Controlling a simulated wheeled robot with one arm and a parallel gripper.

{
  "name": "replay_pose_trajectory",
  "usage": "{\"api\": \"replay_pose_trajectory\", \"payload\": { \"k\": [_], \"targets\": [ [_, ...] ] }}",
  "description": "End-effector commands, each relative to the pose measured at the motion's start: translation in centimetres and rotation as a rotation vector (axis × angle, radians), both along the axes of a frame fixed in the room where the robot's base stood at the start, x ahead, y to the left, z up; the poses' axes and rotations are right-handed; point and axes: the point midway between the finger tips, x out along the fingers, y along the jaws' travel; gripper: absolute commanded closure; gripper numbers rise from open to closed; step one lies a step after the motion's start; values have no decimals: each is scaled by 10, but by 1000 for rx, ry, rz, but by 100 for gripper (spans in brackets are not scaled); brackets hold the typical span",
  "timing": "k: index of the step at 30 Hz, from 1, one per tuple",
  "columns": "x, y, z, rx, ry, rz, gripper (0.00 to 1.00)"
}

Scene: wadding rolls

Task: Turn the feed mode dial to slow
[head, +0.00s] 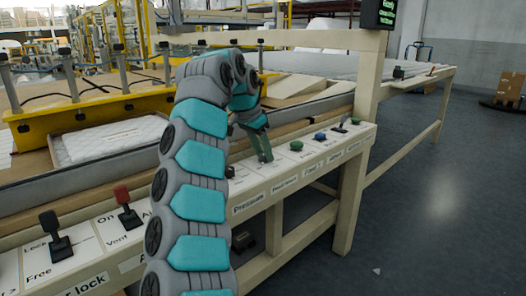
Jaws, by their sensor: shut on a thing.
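The control ledge (277,172) runs along the front of the machine with a row of labelled controls. My gripper (265,157) points down onto it, above a label that seems to read "Feed mode" (284,185). Its fingers are shut on the feed mode dial, which they hide almost fully. The dial's pointer and its slow mark cannot be made out. A dark control partly shows left of the gripper, behind my arm, above the "Pressure" label (248,204).
A red lever (125,208) and a black lever (54,236) stand at left. A post (366,85) with a small display (379,14) rises at right.

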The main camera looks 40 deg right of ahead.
Motion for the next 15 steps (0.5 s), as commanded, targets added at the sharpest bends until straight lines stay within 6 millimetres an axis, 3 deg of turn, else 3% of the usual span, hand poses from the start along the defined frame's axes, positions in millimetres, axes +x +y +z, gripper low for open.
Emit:
{"api": "replay_pose_trajectory", "payload": {
  "k": [1,6,15],
  "targets": [
    [0,0,0,0,0,0,81],
    [0,0,0,0,0,0,100],
    [0,0,-1,0,0,7,100]
  ]
}}
